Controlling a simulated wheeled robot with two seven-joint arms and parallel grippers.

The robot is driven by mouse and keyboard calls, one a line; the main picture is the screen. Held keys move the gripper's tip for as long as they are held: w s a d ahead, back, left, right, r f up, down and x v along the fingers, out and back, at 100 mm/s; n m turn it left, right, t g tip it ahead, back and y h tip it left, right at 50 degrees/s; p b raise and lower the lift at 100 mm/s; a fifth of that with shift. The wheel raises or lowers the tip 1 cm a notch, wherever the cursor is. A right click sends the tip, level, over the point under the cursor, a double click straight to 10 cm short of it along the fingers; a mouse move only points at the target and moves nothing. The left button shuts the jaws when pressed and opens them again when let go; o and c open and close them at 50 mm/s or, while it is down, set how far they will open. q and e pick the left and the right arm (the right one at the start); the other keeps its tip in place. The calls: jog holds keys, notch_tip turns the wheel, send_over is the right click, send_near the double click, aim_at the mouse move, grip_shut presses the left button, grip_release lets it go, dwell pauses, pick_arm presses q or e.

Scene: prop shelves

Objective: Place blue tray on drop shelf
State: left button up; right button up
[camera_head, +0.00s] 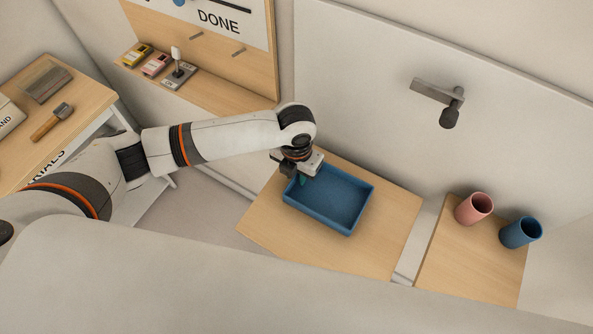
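The blue tray (335,203) is a shallow, empty rectangular tray, set at an angle at or just above the wooden shelf (385,240) in the middle of the head view. My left gripper (295,177) points down at the tray's upper left corner. One dark finger part is outside the rim and a teal-looking tip is inside it. Whether the fingers press on the rim is too small to tell. The gripper body hides that corner of the tray. My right gripper is not in view.
A second wooden surface (470,262) at the right holds a pink cup (474,208) and a blue cup (520,233). A door handle (440,95) is on the white panel behind.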

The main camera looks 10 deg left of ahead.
pick_arm(q)
jog(key=shift+r, duration=0.1)
notch_tip(320, 180, up, 12)
jog(key=b, duration=0.2)
dwell(0.4)
jog(key=shift+r, duration=0.1)
dwell(0.3)
